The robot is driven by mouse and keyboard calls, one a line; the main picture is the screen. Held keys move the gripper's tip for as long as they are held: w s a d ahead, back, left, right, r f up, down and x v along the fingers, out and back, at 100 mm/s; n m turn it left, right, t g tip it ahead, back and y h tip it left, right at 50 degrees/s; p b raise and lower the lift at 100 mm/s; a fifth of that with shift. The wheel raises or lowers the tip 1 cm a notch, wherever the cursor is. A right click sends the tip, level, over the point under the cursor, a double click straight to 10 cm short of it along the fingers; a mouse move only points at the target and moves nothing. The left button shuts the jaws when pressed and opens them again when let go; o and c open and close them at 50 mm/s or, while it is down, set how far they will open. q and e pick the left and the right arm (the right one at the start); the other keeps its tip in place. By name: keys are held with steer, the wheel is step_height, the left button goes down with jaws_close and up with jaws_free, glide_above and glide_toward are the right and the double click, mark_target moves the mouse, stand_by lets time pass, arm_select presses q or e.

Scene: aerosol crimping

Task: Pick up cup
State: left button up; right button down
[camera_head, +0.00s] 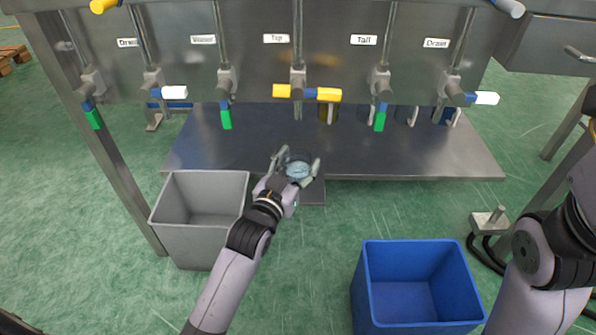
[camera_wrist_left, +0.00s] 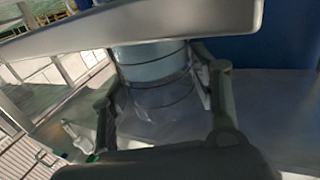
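A clear cup (camera_head: 298,170) with a pale bluish look sits between the fingers of my left gripper (camera_head: 297,167), at the front edge of the metal bench under the middle valve. In the left wrist view the cup (camera_wrist_left: 160,85) fills the space between the two fingers (camera_wrist_left: 162,100), which lie against its sides. A metal edge crosses in front of its upper part there. I cannot tell whether the cup rests on something. My right arm shows at the right edge of the head view, with its gripper out of view.
A metal bench (camera_head: 400,150) spans the back below several labelled valves with coloured handles. A grey bin (camera_head: 200,222) stands left of my left forearm. A blue bin (camera_head: 412,300) stands to the right.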

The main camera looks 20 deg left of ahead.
arm_select(q)
steer(key=c, duration=0.8)
